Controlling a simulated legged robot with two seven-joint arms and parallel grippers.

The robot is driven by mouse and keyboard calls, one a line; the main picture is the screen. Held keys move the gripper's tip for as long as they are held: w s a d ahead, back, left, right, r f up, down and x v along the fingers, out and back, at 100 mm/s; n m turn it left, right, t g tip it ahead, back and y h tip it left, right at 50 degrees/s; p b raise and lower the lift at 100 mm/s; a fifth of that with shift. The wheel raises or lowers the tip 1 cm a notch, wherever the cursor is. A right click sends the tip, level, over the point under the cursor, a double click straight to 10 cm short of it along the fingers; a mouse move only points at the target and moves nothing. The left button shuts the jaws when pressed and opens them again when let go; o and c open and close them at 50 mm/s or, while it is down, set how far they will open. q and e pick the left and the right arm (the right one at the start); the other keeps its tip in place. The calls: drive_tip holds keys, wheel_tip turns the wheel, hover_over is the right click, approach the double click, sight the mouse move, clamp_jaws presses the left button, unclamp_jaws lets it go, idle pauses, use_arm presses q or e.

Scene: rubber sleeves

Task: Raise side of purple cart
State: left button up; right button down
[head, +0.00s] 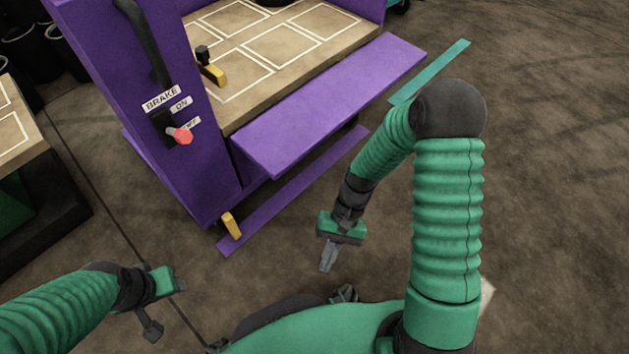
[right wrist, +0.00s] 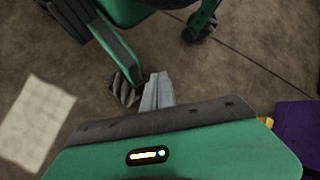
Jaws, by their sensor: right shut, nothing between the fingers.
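The purple cart (head: 200,180) stands at the upper left of the head view. Its purple side panel (head: 335,105) sits folded outward, below the edge of the tan deck (head: 300,45). A lower purple rail (head: 295,190) runs beneath it. My right gripper (head: 326,258) is shut and empty, pointing down over the floor in front of the cart, apart from the panel. Its closed fingers also show in the right wrist view (right wrist: 157,92); a purple piece of the cart (right wrist: 297,135) is at that view's right edge. My left gripper (head: 150,328) is at lower left, away from the cart; its jaws are unclear.
The cart's end wall has a brake lever with a red knob (head: 182,136). Yellow latches sit on the deck (head: 213,75) and at the lower corner (head: 231,225). Another tan-topped cart (head: 15,130) is at left. A pale square (right wrist: 37,122) lies on the floor. Floor at right is open.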

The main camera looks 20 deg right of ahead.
drive_tip(key=w+a+m+t+y, duration=0.55)
drive_tip(key=w+m+y, duration=0.2)
drive_tip(key=y, duration=0.55)
drive_tip(key=w+d+m+t+h, duration=0.4)
drive_tip(key=d+m+t, duration=0.4)
drive_tip(key=t, duration=0.4)
drive_tip(key=w+d+m+t+h, duration=0.4)
drive_tip(key=d+m+t+h, duration=0.15)
drive_tip(key=m+t, duration=0.6)
drive_tip(key=w+a+r+p, duration=0.2)
drive_tip(key=w+r+p, duration=0.3)
drive_tip(key=r+p, duration=0.3)
wheel_tip(320, 180, up, 3)
drive_tip(key=shift+w+r+n+t+y, duration=0.2)
drive_tip(key=shift+w+n+t+y, duration=0.05)
drive_tip(key=shift+n+t+y, duration=0.15)
drive_tip(key=shift+a+y, duration=0.1)
drive_tip(key=shift+y, duration=0.15)
